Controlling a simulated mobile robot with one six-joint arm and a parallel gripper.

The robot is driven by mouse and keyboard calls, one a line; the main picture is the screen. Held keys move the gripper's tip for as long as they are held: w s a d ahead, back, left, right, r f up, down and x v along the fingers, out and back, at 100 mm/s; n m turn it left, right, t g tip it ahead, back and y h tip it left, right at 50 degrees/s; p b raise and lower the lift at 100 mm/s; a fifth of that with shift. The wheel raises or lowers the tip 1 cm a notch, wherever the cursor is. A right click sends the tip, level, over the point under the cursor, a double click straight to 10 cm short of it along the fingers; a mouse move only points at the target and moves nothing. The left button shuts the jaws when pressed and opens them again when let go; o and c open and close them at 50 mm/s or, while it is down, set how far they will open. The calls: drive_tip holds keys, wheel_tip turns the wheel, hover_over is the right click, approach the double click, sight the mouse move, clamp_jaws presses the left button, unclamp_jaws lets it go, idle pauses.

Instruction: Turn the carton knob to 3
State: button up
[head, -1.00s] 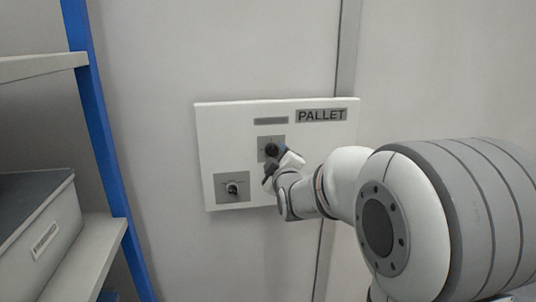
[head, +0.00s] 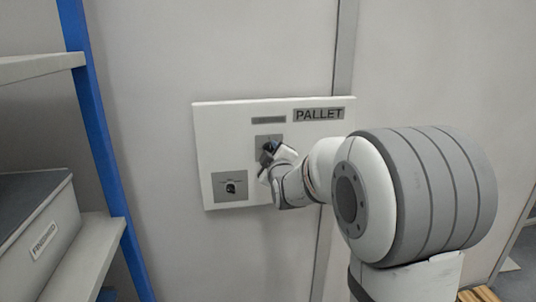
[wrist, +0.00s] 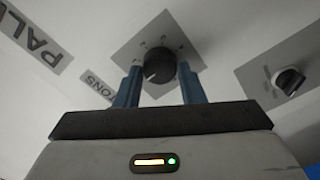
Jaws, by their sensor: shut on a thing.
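The carton knob (wrist: 159,66) is round and black, on a grey square plate (wrist: 185,36) with marks around it. A pale pointer line on it points to the lower left in the wrist view; the digits are too small to read. The label beside the plate is partly hidden and shows "TONS". My gripper (wrist: 158,70) has its blue fingers on both sides of the knob, shut on it. In the head view my gripper (head: 268,156) covers most of the knob in front of the plate (head: 268,140).
The white panel (head: 220,130) on the wall has a PALLET sign (head: 318,114). A second black knob (head: 231,188), also in the wrist view (wrist: 288,80), sits lower left in the head view. A blue-posted shelf (head: 98,150) with a grey bin (head: 50,225) stands at left.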

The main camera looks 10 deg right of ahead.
drive_tip(key=c, duration=0.3)
drive_tip(key=shift+a, duration=0.15)
drive_tip(key=m+b, duration=0.7)
drive_tip(key=m, duration=0.2)
drive_tip(key=m+b, duration=0.6)
drive_tip(key=m, duration=0.2)
drive_tip(key=m+b, duration=0.7)
drive_tip(key=m, duration=0.2)
drive_tip(key=shift+d+f+m+b, duration=0.3)
drive_tip(key=shift+d+f, duration=0.05)
idle(0.4)
